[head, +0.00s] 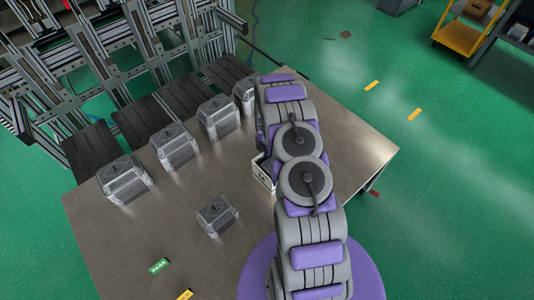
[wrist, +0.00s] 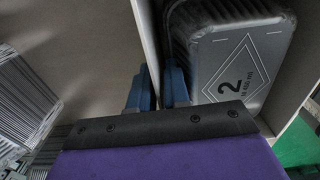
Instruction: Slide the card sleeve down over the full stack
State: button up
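The card sleeve is a pale, open-topped box; its white side (head: 263,178) shows beside my arm on the table in the head view. In the wrist view its walls (wrist: 147,30) stand around a grey foil tray stack (wrist: 236,62) whose lid is marked 2. The lid lies inside the sleeve's walls; how far down the sleeve sits I cannot tell. My gripper (wrist: 160,90) has blue fingertips on either side of one sleeve wall and looks shut on it. My arm hides the gripper and most of the sleeve in the head view.
Several ribbed foil stacks (head: 174,146) stand in a row at the table's back left. A smaller one (head: 217,215) stands nearer. A green PASS label (head: 159,266) lies on the table (head: 130,240). Dark roller lanes (head: 148,118) and a metal frame adjoin behind. The right side is clear.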

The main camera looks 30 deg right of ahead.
notch_tip(320, 180, up, 17)
jog(key=p, duration=0.3)
jog(key=shift+r, duration=0.15)
dwell(0.5)
jog(key=s+a+r+m, duration=0.3)
jog(key=s+a+r, duration=0.15)
jog(key=r, duration=0.35)
jog(key=s+a+r+m, duration=0.3)
jog(key=s+a+r, duration=0.1)
jog(key=a+r, duration=0.25)
jog(key=s+a+r+m, duration=0.4)
jog(key=r, duration=0.5)
jog(key=s+a+r+m, duration=0.2)
jog(key=s+m, duration=0.1)
jog(key=s, duration=0.5)
jog(key=s+a+r+m+g, duration=0.1)
jog(key=s+a+r+m, duration=0.1)
jog(key=s, duration=0.5)
jog(key=s+a+r+m, duration=0.3)
jog(key=s+m, duration=0.1)
jog(key=s, duration=0.4)
jog(key=shift+s+r+m+g, duration=0.3)
jog(key=shift+s+r+g, duration=0.05)
jog(key=shift+r+g, duration=0.05)
